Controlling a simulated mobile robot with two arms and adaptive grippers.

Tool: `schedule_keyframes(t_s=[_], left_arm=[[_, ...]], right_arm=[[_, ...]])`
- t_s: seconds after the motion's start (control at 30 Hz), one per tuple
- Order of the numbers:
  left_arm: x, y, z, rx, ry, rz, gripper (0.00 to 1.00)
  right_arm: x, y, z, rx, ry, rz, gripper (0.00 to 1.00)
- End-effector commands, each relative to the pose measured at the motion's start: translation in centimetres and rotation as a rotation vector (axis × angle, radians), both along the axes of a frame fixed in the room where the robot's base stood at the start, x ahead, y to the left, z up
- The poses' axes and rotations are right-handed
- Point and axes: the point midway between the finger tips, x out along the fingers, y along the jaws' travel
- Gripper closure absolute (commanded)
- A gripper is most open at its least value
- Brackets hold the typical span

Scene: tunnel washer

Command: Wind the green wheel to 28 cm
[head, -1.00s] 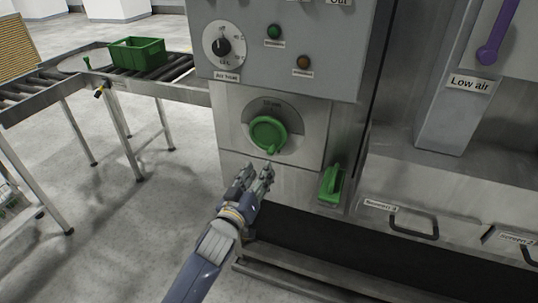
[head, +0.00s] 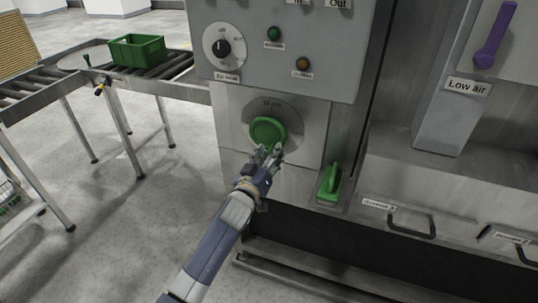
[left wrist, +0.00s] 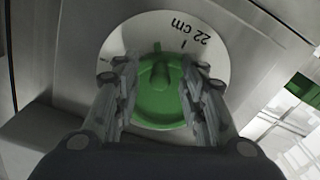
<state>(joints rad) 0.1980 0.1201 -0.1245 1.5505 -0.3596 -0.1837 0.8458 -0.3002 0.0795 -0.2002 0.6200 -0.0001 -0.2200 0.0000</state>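The green wheel (head: 268,132) sits on a pale round dial plate on the machine's front panel. In the left wrist view the wheel (left wrist: 160,92) has a raised knob near its top, and the plate reads "22 cm" (left wrist: 186,30). My left gripper (head: 268,152) is at the lower edge of the wheel. In the left wrist view my left gripper (left wrist: 157,82) is open, with one finger on each side of the wheel. I cannot tell whether the fingers touch it. My right gripper is not in view.
A green handle (head: 330,184) sticks out right of the wheel. Above are a black knob dial (head: 222,47) and two small buttons. A purple lever (head: 492,40) is at the far right. A green crate (head: 137,50) stands on the roller conveyor at left.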

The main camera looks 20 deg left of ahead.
Motion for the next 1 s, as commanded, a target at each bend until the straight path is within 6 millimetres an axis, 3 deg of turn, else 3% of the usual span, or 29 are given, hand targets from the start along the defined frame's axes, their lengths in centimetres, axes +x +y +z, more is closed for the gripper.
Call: schedule_keyframes(t_s=[0.03, 0.17, 0.57, 1.0], left_arm=[[0.0, 0.0, 0.0, 0.000, 0.000, 0.000, 0.71], [0.0, 0.0, 0.0, 0.000, 0.000, 0.000, 1.00], [0.0, 0.2, -0.2, 0.036, 0.000, 0.001, 1.00], [0.0, 1.6, -0.7, 0.351, -0.010, 0.001, 1.00]], right_arm=[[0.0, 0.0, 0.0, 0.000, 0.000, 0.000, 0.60], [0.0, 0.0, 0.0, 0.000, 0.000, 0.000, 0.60], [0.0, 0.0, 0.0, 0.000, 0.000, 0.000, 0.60], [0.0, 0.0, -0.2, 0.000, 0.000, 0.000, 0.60]])
